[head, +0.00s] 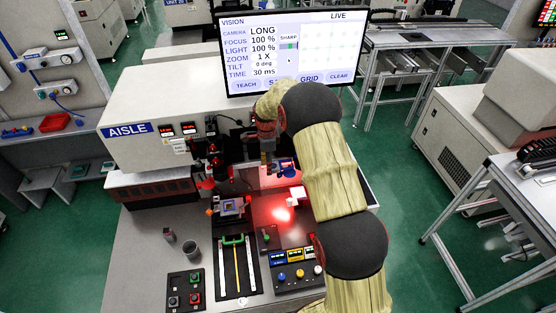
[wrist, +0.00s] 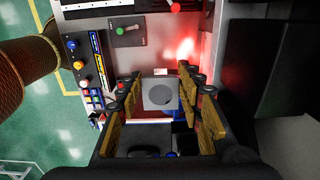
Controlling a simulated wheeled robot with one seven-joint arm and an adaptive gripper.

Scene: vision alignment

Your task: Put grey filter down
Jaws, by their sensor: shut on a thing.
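The grey filter (wrist: 160,95) is a flat grey square with a darker round patch in its middle, seen in the wrist view between my fingers. My gripper (wrist: 160,90) is shut on it, with one finger along its left side and one along its right. A lit red area of the bench lies beyond it. In the head view my gripper (head: 278,165) is over the bench, left of my arm, above the red glow. The filter is too small there to make out surely.
A monitor (head: 292,50) stands behind the bench. A white AISLE cabinet (head: 150,100) is at left. A green-handled slide fixture (head: 236,265), a button panel (head: 296,275), a small switch box (head: 185,290) and a dark cup (head: 190,250) stand in front. Bare bench shows at front left.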

